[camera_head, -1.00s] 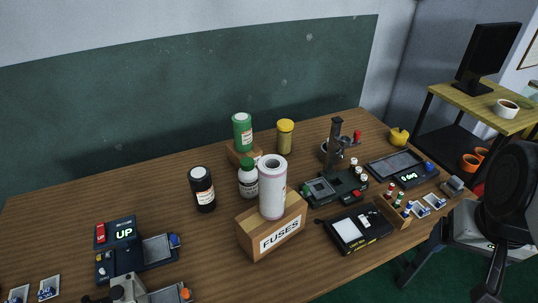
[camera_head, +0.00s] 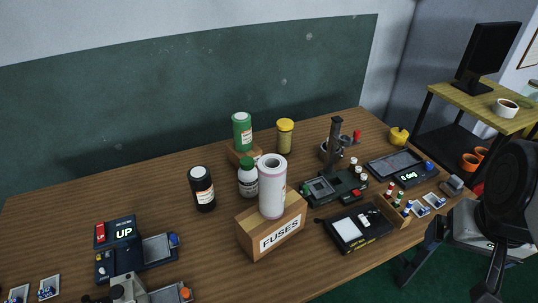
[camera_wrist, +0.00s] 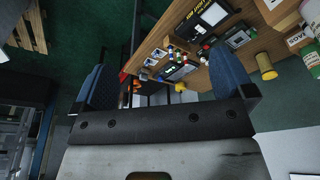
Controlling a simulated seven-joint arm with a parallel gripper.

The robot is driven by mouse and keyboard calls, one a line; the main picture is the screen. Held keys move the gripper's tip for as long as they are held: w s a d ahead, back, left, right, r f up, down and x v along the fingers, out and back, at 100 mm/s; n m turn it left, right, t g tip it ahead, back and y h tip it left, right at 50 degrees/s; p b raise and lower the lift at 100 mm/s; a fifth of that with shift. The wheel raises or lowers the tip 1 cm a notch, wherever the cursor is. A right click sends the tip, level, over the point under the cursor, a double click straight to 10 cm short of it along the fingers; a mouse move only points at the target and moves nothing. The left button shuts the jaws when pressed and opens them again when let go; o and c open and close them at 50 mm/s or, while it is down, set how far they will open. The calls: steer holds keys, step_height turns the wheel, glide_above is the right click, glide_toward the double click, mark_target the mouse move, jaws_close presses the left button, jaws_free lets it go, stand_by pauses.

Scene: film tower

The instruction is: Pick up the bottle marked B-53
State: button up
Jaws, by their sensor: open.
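Several bottles stand on the wooden bench in the head view, and their small print is too small to read, so I cannot tell which is B-53. They are a dark bottle with a white and orange label (camera_head: 202,190), a white bottle with a green cap (camera_head: 248,180), a green bottle (camera_head: 242,132) on a wooden block, and a yellow-capped jar (camera_head: 285,138). A tall white cylinder (camera_head: 272,190) stands on the FUSES box and partly hides the white bottle. My gripper (camera_wrist: 163,68) is open and empty in the wrist view, well away from the bottles.
A device reading UP (camera_head: 122,235) is at left. Devices, a small vial rack (camera_head: 393,212) and a scale (camera_head: 403,168) crowd the right.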

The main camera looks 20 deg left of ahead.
steer(key=shift+w, duration=0.1)
steer(key=w+a+n+t+h, duration=0.1)
steer(key=w+a+n+h, duration=0.2)
steer(key=w+a+n, duration=0.4)
steer(key=w+a+n+h, duration=0.2)
steer(key=w+n+h, duration=0.15)
steer(key=w, duration=0.65)
steer(key=n+t+y, duration=0.2)
steer(key=n+t, duration=0.7)
steer(key=n, duration=0.8)
glide_above(243, 177)
steer(key=w+d, duration=0.2)
steer(key=d, duration=0.5)
step_height(243, 177, down, 11)
steer(key=s+a+f+n+y, duration=0.1)
steer(key=s+a+f+n, duration=0.1)
steer(key=f, duration=0.3)
steer(key=s+a+f+n+y, duration=0.1)
steer(key=s+a+f+n, duration=0.1)
steer(key=f, duration=0.3)
steer(key=s+a+f+n+y, duration=0.1)
steer(key=s+a+f+n, duration=0.1)
steer(key=a+f+n, duration=0.1)
step_height(243, 177, down, 2)
steer(key=shift+a+n+t+y, duration=0.1)
steer(key=shift+n+t+y, duration=0.25)
steer(key=shift+n+t, duration=0.1)
